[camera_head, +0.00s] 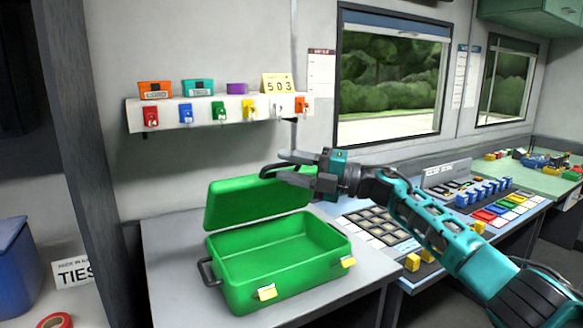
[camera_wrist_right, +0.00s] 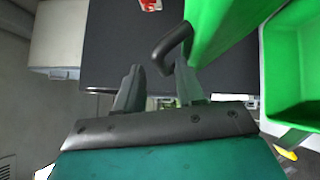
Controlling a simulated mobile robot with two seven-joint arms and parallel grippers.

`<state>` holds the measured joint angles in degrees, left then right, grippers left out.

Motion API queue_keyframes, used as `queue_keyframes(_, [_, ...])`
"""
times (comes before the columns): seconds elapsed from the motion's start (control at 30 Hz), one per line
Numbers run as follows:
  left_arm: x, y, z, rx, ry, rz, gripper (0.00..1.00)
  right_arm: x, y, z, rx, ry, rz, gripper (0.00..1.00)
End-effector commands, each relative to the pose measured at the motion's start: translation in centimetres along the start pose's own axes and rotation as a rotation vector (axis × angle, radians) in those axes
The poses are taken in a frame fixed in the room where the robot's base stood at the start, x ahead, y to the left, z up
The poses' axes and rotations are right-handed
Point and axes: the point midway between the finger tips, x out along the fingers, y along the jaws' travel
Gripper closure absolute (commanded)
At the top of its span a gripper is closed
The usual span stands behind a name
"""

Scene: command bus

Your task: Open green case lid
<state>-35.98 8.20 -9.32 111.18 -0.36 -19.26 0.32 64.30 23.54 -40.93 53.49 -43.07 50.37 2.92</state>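The green case (camera_head: 275,262) stands on a grey table with its lid (camera_head: 257,203) raised, tilted back behind the empty-looking base. The lid and its dark handle (camera_wrist_right: 172,46) also show in the right wrist view, with the base (camera_wrist_right: 292,70) at the right. My right gripper (camera_head: 285,166) is at the lid's upper edge. Its fingers are spread in the wrist view, with the handle beside and just beyond the fingertips; whether they touch it I cannot tell. My left gripper is not in view.
A wall shelf (camera_head: 222,111) with coloured key tags is behind the case. A button console (camera_head: 375,225) stands to the right. A blue bin (camera_head: 15,268) and red tape roll (camera_head: 55,320) are at left. Bare table (camera_head: 170,255) shows left of the case.

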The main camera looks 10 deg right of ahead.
Motion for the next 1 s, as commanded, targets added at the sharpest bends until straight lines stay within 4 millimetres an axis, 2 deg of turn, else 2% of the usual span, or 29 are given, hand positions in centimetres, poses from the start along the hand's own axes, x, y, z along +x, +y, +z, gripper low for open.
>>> queue_keyframes(0.17, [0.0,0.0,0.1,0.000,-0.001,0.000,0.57,-0.2,-0.1,0.0,0.002,-0.001,-0.002,0.62])
queue_keyframes(0.27, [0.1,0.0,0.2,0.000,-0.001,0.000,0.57,-1.0,-0.2,0.1,0.002,-0.003,-0.002,0.62])
queue_keyframes(0.37, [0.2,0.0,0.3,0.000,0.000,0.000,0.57,-2.6,-0.3,0.1,0.002,-0.003,-0.003,0.62])
queue_keyframes(0.7, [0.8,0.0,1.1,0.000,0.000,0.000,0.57,-10.0,-0.3,0.0,0.001,-0.003,-0.003,0.62])
queue_keyframes(0.83, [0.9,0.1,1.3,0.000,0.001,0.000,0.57,-11.8,-0.2,0.0,0.002,-0.002,-0.002,0.62])
queue_keyframes(1.0, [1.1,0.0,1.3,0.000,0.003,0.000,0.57,-12.8,-0.1,0.0,0.001,0.000,-0.001,0.62])
